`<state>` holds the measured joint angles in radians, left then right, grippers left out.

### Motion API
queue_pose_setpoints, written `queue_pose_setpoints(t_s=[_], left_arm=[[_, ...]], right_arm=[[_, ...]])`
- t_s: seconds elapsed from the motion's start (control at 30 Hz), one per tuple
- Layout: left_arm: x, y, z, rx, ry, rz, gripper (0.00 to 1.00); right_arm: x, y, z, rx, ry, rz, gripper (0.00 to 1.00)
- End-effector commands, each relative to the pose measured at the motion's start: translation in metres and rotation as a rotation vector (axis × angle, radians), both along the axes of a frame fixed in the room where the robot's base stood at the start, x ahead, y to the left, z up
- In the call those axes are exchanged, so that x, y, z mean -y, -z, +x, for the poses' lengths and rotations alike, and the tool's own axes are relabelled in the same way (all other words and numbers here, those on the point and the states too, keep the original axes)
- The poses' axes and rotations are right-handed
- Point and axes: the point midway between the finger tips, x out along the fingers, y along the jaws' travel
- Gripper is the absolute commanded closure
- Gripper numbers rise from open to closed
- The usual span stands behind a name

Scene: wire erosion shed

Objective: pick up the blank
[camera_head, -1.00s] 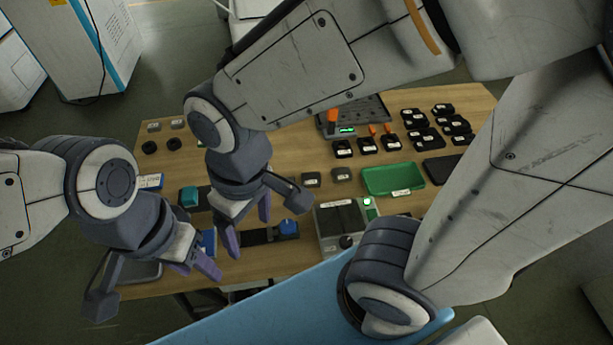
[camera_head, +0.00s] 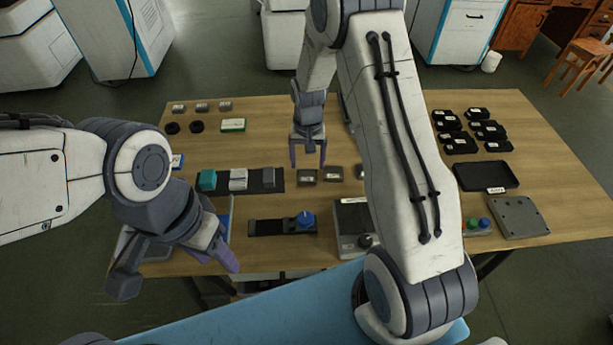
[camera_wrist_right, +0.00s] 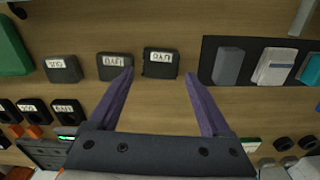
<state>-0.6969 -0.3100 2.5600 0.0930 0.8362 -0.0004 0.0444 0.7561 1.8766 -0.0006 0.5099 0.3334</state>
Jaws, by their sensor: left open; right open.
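Small dark grey blocks with white labels stand in a row on the wooden table; the nearest to my right gripper (camera_head: 308,160) is the left block (camera_head: 306,176), with a middle block (camera_head: 333,173) beside it. In the right wrist view they are the right-hand labelled block (camera_wrist_right: 160,64) and the middle one (camera_wrist_right: 114,67). I cannot read which is the blank. My right gripper is open and empty; its fingers point toward the right-hand block in the wrist view, without enclosing it. My left gripper (camera_head: 212,258) is open and empty near the front left table edge.
A black mat (camera_head: 222,188) holds a teal, a white and a grey block. A slide fixture with a blue knob (camera_head: 305,219) lies in front. Black trays and parts sit right, with a grey plate (camera_head: 518,217). My right arm hides some of the table middle.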

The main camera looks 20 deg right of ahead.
Motion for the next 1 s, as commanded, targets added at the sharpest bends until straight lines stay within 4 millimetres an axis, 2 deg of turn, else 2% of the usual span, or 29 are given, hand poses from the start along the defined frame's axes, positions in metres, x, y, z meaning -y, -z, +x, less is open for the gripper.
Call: queue_pose_setpoints(t_s=[0.23, 0.5, 0.8, 0.87, 1.0], left_arm=[[0.0, -0.005, 0.0, 0.0, 0.0, 0.0, 0.5], [0.0, -0.013, 0.0, 0.0, 0.0, 0.0, 0.5], [0.0, -0.013, 0.0, 0.0, 0.0, 0.0, 0.5], [0.0, -0.013, 0.0, 0.0, 0.0, 0.0, 0.5], [0.0, -0.013, 0.0, 0.0, 0.0, 0.0, 0.5]], right_arm=[[0.0, 0.019, 0.003, -0.001, -0.002, 0.0, 0.18], [0.001, 0.056, 0.008, -0.001, -0.002, 0.0, 0.18], [0.002, 0.062, 0.008, 0.001, -0.002, 0.001, 0.18], [0.002, 0.062, 0.008, 0.001, -0.002, 0.001, 0.37], [0.002, 0.062, 0.008, 0.001, -0.002, 0.001, 0.9]])
